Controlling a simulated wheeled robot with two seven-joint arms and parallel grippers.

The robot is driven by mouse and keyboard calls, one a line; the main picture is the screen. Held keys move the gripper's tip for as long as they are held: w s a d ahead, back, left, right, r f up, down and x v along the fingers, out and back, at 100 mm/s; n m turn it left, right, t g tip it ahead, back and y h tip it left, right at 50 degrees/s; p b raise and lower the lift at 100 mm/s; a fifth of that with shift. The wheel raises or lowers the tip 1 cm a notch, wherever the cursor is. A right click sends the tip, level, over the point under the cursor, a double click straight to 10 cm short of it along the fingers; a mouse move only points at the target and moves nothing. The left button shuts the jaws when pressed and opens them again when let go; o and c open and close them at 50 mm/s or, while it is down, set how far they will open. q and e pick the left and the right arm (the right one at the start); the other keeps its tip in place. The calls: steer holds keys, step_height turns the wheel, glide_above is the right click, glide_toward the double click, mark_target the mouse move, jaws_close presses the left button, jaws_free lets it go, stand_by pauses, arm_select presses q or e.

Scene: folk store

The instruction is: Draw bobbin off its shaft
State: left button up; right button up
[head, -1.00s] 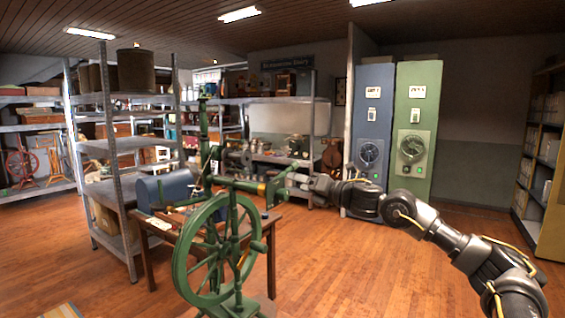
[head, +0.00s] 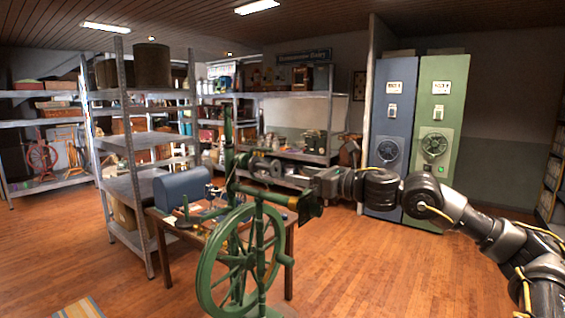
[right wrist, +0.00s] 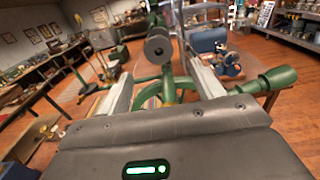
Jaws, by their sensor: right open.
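A green spinning wheel (head: 201,270) stands upright at the centre of the head view. Grey round flanges of what looks like the bobbin (head: 262,166) show above its crossbar. In the right wrist view the grey bobbin (right wrist: 158,45) faces me end-on, with a dark hole in its middle. My right gripper (head: 312,183) reaches in from the right, close to the wheel's upper part. In the right wrist view its two pale fingers (right wrist: 157,66) are spread apart, with the bobbin ahead between them and apart from both. My left gripper is out of view.
A wooden table (head: 160,248) with a blue domed box (head: 182,188) stands behind the wheel. A green turned part (right wrist: 265,82) of the wheel lies just right of my right finger. Metal shelving stands at the left. Wood floor at the right is open.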

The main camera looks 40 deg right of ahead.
mark_target(277, 169)
steer(key=p+x, duration=0.2)
steer(key=x, duration=0.1)
steer(key=shift+w+a+r, duration=0.1)
steer(key=shift+r, duration=0.25)
steer(key=p+x, duration=0.1)
steer(key=x, duration=0.2)
steer(key=shift+f+p, duration=0.2)
steer(key=shift+p, duration=0.15)
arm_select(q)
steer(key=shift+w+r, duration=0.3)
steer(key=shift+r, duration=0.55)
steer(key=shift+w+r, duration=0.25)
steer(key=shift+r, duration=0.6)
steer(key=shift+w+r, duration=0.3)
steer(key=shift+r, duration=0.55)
arm_select(e)
steer(key=shift+w+a, duration=0.2)
steer(key=shift+w, duration=0.45)
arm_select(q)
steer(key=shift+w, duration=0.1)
arm_select(e)
steer(key=c, duration=0.8)
steer(key=shift+s, duration=0.1)
